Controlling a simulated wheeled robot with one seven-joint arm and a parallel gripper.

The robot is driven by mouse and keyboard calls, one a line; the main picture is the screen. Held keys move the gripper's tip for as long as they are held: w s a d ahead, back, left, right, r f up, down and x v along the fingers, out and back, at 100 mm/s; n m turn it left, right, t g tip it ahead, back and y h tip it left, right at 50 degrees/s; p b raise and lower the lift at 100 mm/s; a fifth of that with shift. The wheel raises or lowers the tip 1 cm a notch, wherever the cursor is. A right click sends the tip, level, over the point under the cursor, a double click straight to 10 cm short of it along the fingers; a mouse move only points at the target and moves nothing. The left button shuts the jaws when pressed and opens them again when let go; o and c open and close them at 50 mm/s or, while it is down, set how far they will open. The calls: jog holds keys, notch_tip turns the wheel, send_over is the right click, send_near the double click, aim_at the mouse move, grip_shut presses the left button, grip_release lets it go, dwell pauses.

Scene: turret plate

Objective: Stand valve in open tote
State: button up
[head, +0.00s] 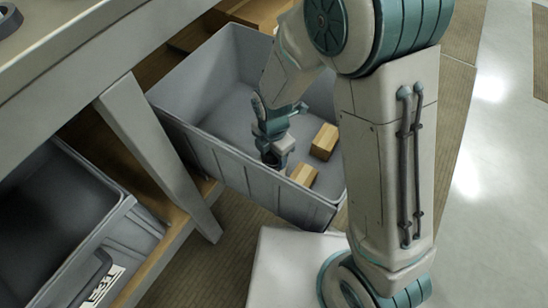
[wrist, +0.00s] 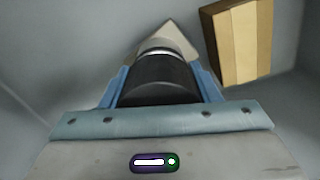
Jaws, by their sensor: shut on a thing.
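My gripper (head: 273,152) is down inside the open grey tote (head: 205,142), near its front wall. In the wrist view its blue fingers (wrist: 161,80) are shut on the valve (wrist: 158,82), a dark cylinder with a silver band and a paler part beyond it. In the head view the gripper and the tote's front wall largely hide the valve. I cannot tell whether its far end touches the tote floor.
Two wooden blocks (head: 325,142) (head: 304,175) lie in the tote, right of my gripper; one shows close by in the wrist view (wrist: 240,42). The tote's left floor looks clear.

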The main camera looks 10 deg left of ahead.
jog(key=shift+f, duration=0.8)
jog(key=shift+f+b, duration=0.25)
jog(key=shift+b, duration=0.05)
jog(key=o, duration=1.4)
jog(key=shift+o, duration=0.2)
jog(key=shift+r, duration=0.15)
notch_tip(320, 180, up, 12)
jog(key=p, duration=0.5)
jog(key=shift+r, duration=0.1)
jog(key=shift+d, duration=0.1)
